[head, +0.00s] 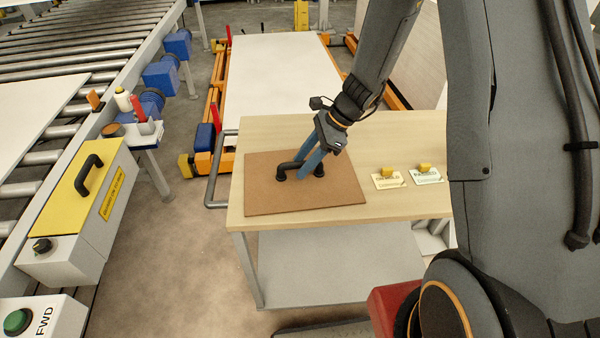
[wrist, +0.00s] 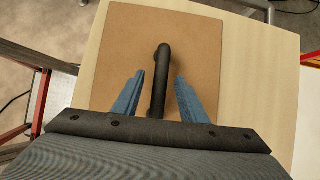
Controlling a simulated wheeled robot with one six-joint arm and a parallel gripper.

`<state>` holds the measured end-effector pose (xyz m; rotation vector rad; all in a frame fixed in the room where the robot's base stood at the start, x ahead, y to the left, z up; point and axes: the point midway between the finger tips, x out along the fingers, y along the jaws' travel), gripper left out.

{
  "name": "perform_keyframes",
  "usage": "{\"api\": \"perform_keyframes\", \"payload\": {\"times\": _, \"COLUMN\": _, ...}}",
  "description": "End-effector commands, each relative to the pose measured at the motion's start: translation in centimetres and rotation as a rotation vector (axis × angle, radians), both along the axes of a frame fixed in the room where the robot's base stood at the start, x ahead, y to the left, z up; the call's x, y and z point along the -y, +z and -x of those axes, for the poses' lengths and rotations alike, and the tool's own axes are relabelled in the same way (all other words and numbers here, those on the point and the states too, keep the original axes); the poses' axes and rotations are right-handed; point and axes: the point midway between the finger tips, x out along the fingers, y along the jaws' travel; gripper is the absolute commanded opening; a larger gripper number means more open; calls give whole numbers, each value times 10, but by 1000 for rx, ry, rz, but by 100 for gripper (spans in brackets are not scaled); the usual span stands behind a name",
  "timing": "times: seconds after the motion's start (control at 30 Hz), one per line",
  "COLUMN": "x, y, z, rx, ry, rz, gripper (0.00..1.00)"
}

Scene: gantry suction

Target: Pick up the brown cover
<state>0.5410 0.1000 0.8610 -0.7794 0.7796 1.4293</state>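The brown cover (head: 262,197) is a flat board with a black arched handle (head: 288,165), lying on the light wooden top of a cart. It also shows in the wrist view (wrist: 208,60), with the handle (wrist: 161,75) running up the middle. My gripper (head: 308,177) is over the board with its blue fingers pointing down at the handle. In the wrist view the fingers (wrist: 156,92) stand apart, one on each side of the handle with gaps on both sides. Whether the fingertips touch the board cannot be told.
Two labelled cards with yellow blocks (head: 388,179) (head: 426,174) lie right of the cover on the cart top (head: 395,140). A yellow-topped box with a black handle (head: 85,185) stands at the left by the roller conveyor (head: 70,60). A white panel (head: 275,75) lies behind the cart.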

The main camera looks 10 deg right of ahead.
Motion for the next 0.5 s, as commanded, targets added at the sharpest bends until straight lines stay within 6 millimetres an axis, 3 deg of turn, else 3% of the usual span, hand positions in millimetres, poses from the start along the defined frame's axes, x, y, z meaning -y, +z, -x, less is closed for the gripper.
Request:
{"api": "perform_keyframes", "payload": {"times": 0.2, "x": -9, "y": -15, "z": 0, "rx": 1, "ry": 2, "rz": 1, "gripper": 39}}
{"api": "perform_keyframes", "payload": {"times": 0.43, "x": -10, "y": -16, "z": 0, "rx": 2, "ry": 1, "rz": 1, "gripper": 39}}
{"api": "perform_keyframes", "payload": {"times": 0.5, "x": -10, "y": -16, "z": 0, "rx": 2, "ry": 1, "rz": 1, "gripper": 27}}
